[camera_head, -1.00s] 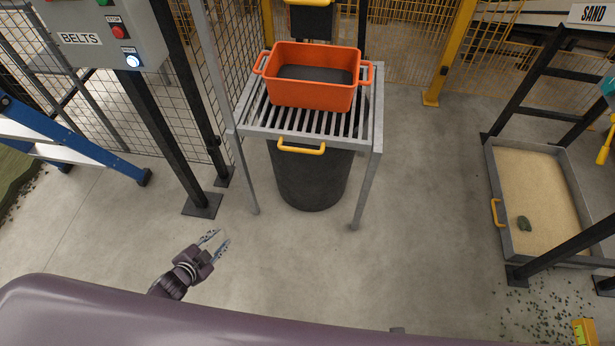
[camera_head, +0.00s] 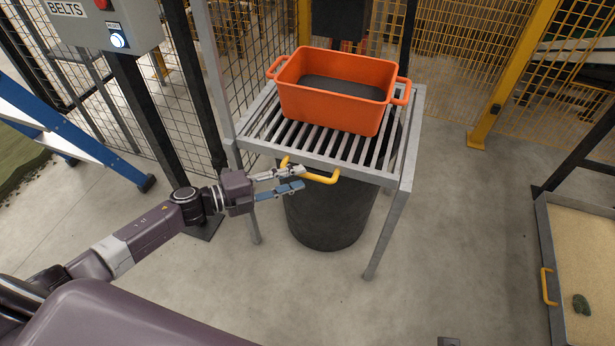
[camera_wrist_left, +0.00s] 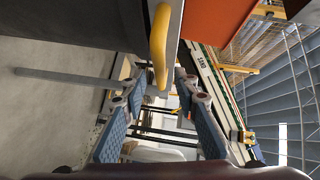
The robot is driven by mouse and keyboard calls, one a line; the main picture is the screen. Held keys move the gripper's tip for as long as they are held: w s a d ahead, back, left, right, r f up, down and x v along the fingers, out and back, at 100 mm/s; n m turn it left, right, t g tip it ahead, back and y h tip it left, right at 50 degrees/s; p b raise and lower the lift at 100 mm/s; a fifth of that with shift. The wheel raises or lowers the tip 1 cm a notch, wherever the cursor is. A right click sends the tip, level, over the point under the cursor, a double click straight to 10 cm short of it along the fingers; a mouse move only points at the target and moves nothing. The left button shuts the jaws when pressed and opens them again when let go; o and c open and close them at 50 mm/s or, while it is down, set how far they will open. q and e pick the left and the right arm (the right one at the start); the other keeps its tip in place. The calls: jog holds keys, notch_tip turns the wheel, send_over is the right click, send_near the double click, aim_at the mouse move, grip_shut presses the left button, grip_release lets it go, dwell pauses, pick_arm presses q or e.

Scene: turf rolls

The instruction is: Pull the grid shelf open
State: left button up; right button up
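The grid shelf (camera_head: 281,135) is a grey slatted frame on legs, with a yellow handle (camera_head: 322,178) on its front edge. An orange bin (camera_head: 336,92) stands on its slats. My left gripper (camera_head: 301,178) is at the left part of the handle in the head view, fingers apart. In the left wrist view the yellow handle (camera_wrist_left: 158,45) lies ahead, between the lines of the two open fingers (camera_wrist_left: 160,98). I cannot tell whether a finger touches it. My right gripper is not in view.
A black barrel (camera_head: 328,215) stands under the shelf. A control box (camera_head: 105,22) on a post and a blue ladder (camera_head: 60,130) are at the left. A sand tray (camera_head: 585,255) is at the right. The floor before the shelf is clear.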

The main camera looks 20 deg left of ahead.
aim_at(303, 176)
pick_arm(q)
jog(key=shift+x, duration=1.9)
grip_shut()
